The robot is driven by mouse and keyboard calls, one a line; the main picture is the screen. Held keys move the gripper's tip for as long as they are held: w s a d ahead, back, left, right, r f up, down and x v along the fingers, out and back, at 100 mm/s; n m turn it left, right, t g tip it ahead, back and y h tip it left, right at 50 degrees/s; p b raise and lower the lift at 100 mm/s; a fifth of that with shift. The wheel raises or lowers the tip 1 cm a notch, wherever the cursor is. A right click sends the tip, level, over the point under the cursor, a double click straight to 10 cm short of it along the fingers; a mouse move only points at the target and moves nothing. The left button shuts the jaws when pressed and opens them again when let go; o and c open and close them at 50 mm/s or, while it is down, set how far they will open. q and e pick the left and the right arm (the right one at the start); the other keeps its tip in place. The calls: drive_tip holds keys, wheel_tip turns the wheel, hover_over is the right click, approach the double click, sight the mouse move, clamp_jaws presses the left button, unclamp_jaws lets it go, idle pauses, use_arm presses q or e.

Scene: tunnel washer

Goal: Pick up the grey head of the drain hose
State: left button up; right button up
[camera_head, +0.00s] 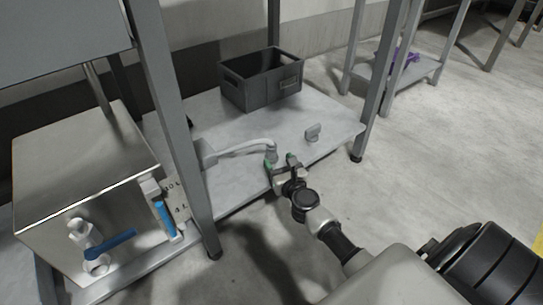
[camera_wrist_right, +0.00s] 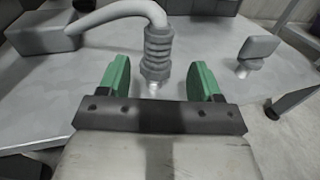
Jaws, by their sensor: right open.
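The drain hose (camera_head: 238,150) is a pale grey curved tube that comes from a block on the lower shelf and arches over to its grey ribbed head (camera_head: 271,153). In the right wrist view the head (camera_wrist_right: 157,52) stands upright, with a small shiny tip at its bottom. My right gripper (camera_head: 280,164) reaches the head from the front right. In the wrist view its green fingers (camera_wrist_right: 160,80) are open, one on each side of the head's lower part, with gaps on both sides. My left gripper is not in view.
A dark grey crate (camera_head: 262,92) stands at the back of the shelf (camera_head: 226,180). A small grey knob-like piece (camera_head: 312,132) is right of the head. A steel box (camera_head: 85,185) with a blue-handled valve (camera_head: 108,243) is at left. Table legs (camera_head: 178,130) frame the shelf.

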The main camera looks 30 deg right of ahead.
sight(273, 155)
drive_tip(key=b+x, duration=0.1)
drive_tip(key=x, duration=0.4)
drive_tip(key=shift+w+a, duration=0.1)
drive_tip(key=shift+a, duration=0.1)
drive_tip(key=shift+c, duration=0.3)
drive_tip(key=c, duration=0.8)
drive_tip(key=shift+c, duration=0.2)
drive_tip(key=shift+r, duration=0.1)
